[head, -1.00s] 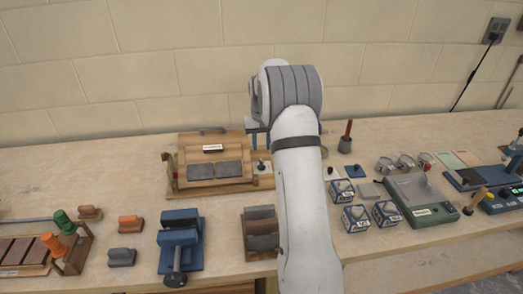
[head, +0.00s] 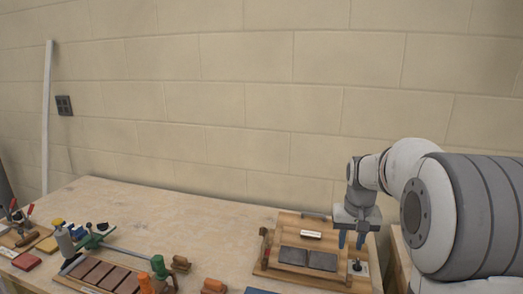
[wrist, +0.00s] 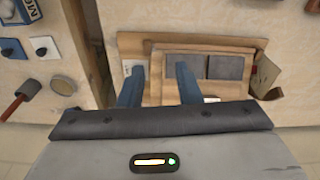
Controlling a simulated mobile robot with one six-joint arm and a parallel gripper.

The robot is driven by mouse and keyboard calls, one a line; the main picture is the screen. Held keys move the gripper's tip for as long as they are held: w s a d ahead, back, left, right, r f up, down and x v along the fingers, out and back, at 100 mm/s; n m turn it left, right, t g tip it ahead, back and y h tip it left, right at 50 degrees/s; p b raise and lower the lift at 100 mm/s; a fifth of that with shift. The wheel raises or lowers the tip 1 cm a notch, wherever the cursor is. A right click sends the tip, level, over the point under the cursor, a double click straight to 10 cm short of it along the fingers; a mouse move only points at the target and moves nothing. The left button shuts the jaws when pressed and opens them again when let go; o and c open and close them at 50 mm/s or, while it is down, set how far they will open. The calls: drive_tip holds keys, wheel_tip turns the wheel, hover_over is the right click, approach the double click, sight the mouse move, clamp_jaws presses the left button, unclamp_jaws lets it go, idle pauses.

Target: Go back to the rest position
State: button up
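My gripper (head: 351,240) is at the right of the head view, pointing down at the right end of a wooden fixture (head: 262,262) with two dark grey plates (head: 308,259). In the wrist view, the two blue fingers of my gripper (wrist: 159,85) stand apart with nothing between them. The wooden fixture (wrist: 225,43) and grey plates (wrist: 206,67) lie beyond the fingers. The height of the fingertips above the fixture is hard to tell.
A rack of brown plates (head: 100,276) and a green-handled tool (head: 160,267) stand at left. In the wrist view, a red-handled tool (wrist: 22,97) lies left, across a gap between benches. The bench's back left (head: 110,205) is clear.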

drive_tip(key=s+a+n+t, duration=0.1)
drive_tip(key=s+a, duration=0.3)
drive_tip(key=s, duration=0.8)
drive_tip(key=s+a, duration=0.4)
drive_tip(key=s, duration=0.7)
drive_tip(key=shift+s+a+n+t, duration=0.2)
drive_tip(key=shift+s+n+t, duration=0.15)
drive_tip(key=shift+n+t, duration=0.05)
